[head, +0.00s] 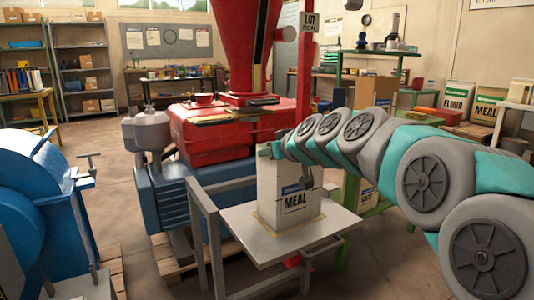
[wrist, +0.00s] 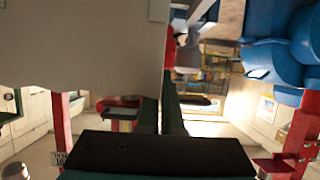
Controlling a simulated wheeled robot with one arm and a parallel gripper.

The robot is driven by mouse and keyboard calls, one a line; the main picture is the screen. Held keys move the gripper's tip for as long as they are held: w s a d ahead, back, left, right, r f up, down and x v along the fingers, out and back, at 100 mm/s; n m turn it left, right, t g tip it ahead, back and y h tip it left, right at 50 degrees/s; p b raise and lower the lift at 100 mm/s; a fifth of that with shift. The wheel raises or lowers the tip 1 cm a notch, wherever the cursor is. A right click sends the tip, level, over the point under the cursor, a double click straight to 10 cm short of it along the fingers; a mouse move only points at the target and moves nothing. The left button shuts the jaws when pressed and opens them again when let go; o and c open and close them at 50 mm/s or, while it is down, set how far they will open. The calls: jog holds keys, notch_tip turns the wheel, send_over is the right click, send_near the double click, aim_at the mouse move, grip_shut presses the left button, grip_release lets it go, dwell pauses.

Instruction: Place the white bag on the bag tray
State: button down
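The white bag (head: 287,190), marked MEAL, stands upright over the pale grey bag tray (head: 245,237). Its base appears to rest on the tray, within a thin brown border. My gripper (head: 268,150) is at the top of the bag, and the arm reaches in from the right. The gripper's fingertips are mostly hidden in the head view. In the wrist view, the pale side of the bag (wrist: 85,55) fills the upper left, close to the dark fingers (wrist: 172,105). I cannot tell whether the fingers are holding the bag.
A red and blue mill (head: 215,130) stands behind the tray, and a blue machine (head: 45,195) is at the left. A grey metal frame (head: 205,235) borders the tray's left side. FLOUR and MEAL sacks (head: 472,102) stand at the right. Open floor lies at the back left.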

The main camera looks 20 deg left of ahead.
jog(key=shift+f, duration=0.2)
jog(key=c, duration=1.1)
grip_release()
jog(key=shift+r, duration=0.15)
jog(key=shift+r, duration=0.15)
jog(key=v, duration=1.2)
jog(key=shift+w, duration=0.1)
